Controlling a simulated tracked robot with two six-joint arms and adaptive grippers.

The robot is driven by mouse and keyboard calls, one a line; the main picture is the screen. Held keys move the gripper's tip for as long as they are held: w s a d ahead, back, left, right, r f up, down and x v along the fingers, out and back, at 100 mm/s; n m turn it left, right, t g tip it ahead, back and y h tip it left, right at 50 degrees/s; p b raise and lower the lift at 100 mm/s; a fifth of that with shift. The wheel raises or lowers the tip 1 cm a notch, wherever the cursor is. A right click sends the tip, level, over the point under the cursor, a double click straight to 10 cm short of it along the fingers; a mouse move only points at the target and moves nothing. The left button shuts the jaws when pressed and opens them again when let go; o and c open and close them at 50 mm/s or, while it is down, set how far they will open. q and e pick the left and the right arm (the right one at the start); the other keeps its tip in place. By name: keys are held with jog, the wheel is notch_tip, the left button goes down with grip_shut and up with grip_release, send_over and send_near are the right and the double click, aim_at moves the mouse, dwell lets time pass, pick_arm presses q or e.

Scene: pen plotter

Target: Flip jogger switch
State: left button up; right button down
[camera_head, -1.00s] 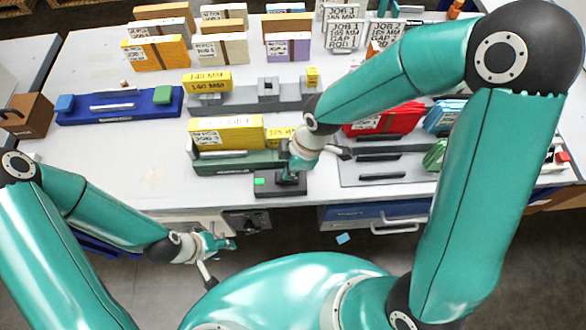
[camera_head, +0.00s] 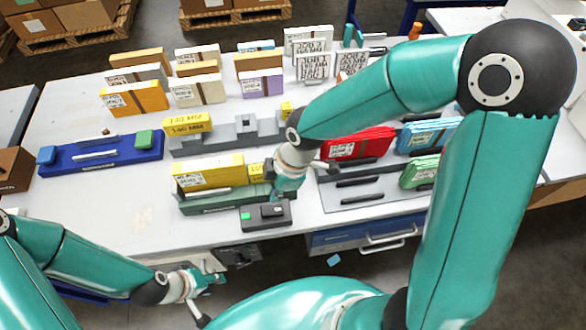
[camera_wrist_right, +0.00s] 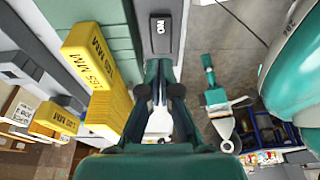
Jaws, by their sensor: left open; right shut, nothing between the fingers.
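The jogger switch box (camera_head: 253,217) is a dark box at the table's front edge, with a small lit green patch on its left and a dark rocker (camera_head: 272,211) on its right. Which way the rocker is tipped is too small to tell. My right gripper (camera_head: 279,194) is shut and empty, just above and behind the box, seemingly apart from it. My left gripper (camera_head: 214,279) is open and empty in front of the table, low on the left.
A green jogger tray (camera_head: 222,203) with yellow blocks (camera_head: 208,174) stands right behind the box. A grey rack (camera_head: 340,200) with red, blue and green packs is at its right. A blue tray (camera_head: 75,168) lies left. The table's front left is bare.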

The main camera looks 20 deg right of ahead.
jog(key=s+d+r, duration=0.1)
jog(key=d+r, duration=0.3)
jog(key=r, duration=0.2)
jog(key=shift+r+b, duration=0.3)
jog(key=shift+r, duration=0.05)
jog(key=shift+s, duration=0.1)
